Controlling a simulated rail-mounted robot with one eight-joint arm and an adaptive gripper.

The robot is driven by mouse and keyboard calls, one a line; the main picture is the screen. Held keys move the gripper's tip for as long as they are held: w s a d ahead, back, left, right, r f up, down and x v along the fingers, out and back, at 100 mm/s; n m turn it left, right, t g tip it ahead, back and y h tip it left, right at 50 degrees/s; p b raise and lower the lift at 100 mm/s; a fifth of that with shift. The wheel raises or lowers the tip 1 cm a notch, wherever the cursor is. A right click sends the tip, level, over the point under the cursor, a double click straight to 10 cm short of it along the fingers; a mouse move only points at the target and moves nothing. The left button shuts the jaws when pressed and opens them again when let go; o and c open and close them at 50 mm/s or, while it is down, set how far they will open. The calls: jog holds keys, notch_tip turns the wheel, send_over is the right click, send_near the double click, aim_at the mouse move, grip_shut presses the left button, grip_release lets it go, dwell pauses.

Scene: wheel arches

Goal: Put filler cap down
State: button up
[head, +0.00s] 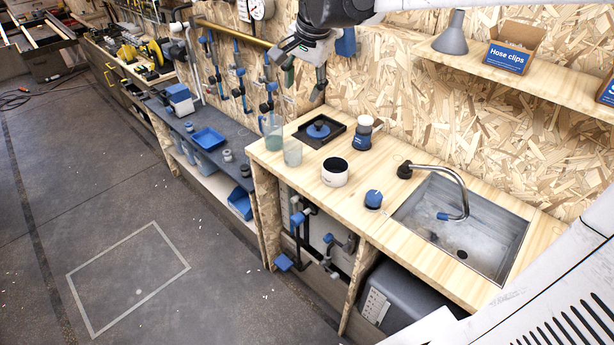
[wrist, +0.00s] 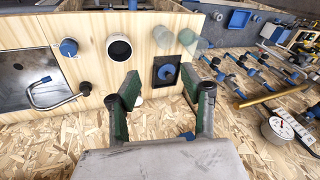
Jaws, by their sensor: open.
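A round blue cap (head: 318,130) with a raised grip sits on a square black tray (head: 303,139) on the wooden counter near the wall; I take it to be the filler cap. In the wrist view the blue cap (wrist: 166,72) lies on the tray, beyond and between my fingertips. My gripper (head: 294,80) hangs above the back of the counter, near the tray. Its two green-padded fingers are spread, and the wrist view shows my gripper (wrist: 166,98) open with nothing between the fingers, apart from the cap.
Two clear cups (head: 292,152) stand left of the tray. Farther right are the sink (head: 440,235) and curved tap (head: 460,185). The chipboard wall is close behind.

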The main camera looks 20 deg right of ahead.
jog(key=s+a+f+n+t, duration=0.1)
jog(key=s+a+f+n, duration=0.1)
jog(key=s, duration=0.5)
jog(key=s+a+f+n+t, duration=0.1)
jog(key=s+f+n, duration=0.3)
jog(key=s, duration=0.4)
jog(key=s+a+f+n+t, duration=0.1)
jog(key=s+a+n, duration=0.3)
jog(key=s, duration=0.4)
jog(key=shift+f+n, duration=0.4)
jog(key=shift+f, duration=0.5)
jog(key=shift+a, duration=0.1)
notch_tip(320, 180, down, 5)
jog(key=b, duration=0.5)
